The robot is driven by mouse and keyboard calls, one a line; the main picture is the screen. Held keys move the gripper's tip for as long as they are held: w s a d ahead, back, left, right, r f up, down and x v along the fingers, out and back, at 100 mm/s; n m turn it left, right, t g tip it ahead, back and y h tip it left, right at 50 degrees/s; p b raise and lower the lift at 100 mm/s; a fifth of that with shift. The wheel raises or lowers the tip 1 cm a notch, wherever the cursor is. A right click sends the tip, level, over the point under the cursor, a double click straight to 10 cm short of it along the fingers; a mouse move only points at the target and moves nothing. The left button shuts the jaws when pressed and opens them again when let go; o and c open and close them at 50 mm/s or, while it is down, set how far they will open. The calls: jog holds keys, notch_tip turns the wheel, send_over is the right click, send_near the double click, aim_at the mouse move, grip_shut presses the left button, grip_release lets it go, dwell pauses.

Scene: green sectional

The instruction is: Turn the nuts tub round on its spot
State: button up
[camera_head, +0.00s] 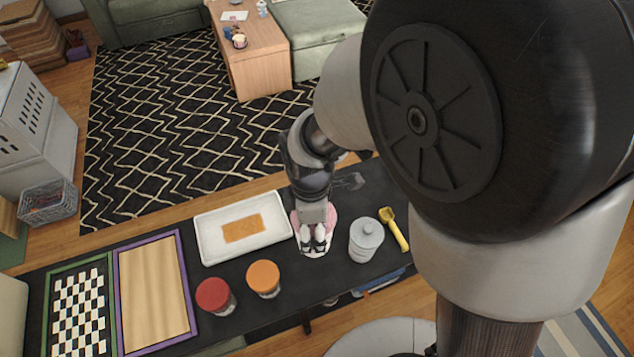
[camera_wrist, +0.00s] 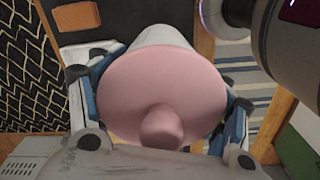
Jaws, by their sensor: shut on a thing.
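A tub with a pink knobbed lid (camera_wrist: 165,88) fills the middle of the wrist view, its pale body (camera_wrist: 160,38) showing beyond the lid. My gripper (camera_wrist: 160,100) has its blue-edged fingers on both sides of this tub and is shut on it. In the head view my gripper (camera_head: 314,240) comes down over the same tub (camera_head: 299,218), which stands on the dark table and is mostly hidden by the gripper. No label shows, so I cannot read whether it says nuts.
A white tray (camera_head: 208,243) lies left. Red-lidded (camera_head: 214,294) and orange-lidded (camera_head: 263,277) jars stand front left. Framed boards lie farther left on the dark table (camera_head: 290,306).

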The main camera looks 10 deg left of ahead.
jog(key=shift+n, duration=0.9)
jog(key=shift+s+n, duration=0.1)
jog(key=shift+n, duration=0.8)
